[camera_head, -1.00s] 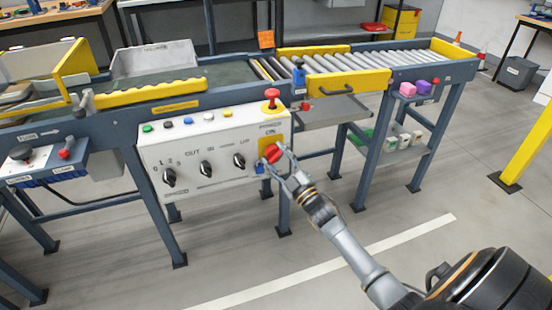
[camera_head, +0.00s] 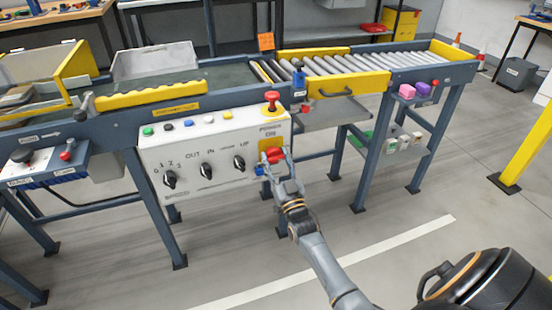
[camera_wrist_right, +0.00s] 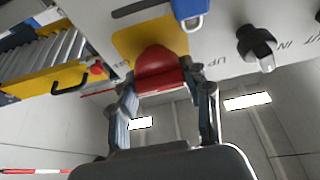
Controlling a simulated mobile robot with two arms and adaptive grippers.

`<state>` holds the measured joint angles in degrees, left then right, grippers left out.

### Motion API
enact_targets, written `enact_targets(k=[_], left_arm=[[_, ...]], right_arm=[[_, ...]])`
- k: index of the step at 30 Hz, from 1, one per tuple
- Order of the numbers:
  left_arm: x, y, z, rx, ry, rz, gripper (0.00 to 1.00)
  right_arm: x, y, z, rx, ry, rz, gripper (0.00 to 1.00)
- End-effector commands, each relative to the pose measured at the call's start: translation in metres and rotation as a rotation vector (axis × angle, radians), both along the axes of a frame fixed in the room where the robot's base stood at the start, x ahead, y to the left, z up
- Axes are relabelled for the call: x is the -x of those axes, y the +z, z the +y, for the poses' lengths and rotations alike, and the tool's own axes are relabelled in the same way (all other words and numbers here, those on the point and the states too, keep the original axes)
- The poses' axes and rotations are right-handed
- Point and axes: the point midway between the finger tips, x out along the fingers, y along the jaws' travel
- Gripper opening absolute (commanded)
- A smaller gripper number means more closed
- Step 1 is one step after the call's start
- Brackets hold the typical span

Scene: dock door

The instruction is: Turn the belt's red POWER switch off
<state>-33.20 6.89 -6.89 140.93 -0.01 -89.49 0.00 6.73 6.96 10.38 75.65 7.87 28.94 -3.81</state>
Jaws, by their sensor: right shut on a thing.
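The red POWER switch (camera_head: 273,155) sits on a yellow plate at the right end of the white control panel (camera_head: 215,150), under the printed words POWER and ON. My right gripper (camera_head: 276,164) is shut on the red switch. In the right wrist view the switch (camera_wrist_right: 158,72) lies between the two fingers of my right gripper (camera_wrist_right: 162,92), in front of the yellow plate (camera_wrist_right: 135,42). A blue padlock (camera_wrist_right: 190,14) hangs beside the plate. The switch's exact angle is partly hidden by the fingers. My left gripper is not in view.
A red mushroom button (camera_head: 271,96) stands on top of the panel above the switch. Black knobs (camera_head: 239,163) line the panel to the left. The roller conveyor (camera_head: 335,68) runs behind. The floor in front is clear, with a white line.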

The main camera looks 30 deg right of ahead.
Motion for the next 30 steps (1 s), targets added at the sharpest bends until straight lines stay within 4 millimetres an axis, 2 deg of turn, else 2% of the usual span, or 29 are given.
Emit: enact_targets(k=[4, 18, 19, 21, 22, 30], left_arm=[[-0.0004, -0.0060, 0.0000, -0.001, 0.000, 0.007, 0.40], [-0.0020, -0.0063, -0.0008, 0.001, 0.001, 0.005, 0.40], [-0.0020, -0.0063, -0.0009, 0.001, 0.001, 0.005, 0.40], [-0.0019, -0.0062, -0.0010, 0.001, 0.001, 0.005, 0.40], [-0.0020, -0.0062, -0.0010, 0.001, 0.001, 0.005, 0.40], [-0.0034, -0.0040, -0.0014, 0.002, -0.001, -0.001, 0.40]], right_arm=[[0.0001, -0.0014, 0.0000, -0.030, 0.000, -0.004, 0.17], [0.0000, -0.0014, 0.0002, -0.040, 0.001, -0.007, 0.17], [0.0000, -0.0014, 0.0002, -0.040, 0.001, -0.007, 0.54], [0.0000, -0.0013, 0.0002, -0.040, 0.000, -0.006, 0.69], [0.0000, -0.0012, 0.0002, -0.040, 0.000, -0.006, 0.72], [0.0001, -0.0005, 0.0001, -0.037, 0.000, -0.008, 0.72]])
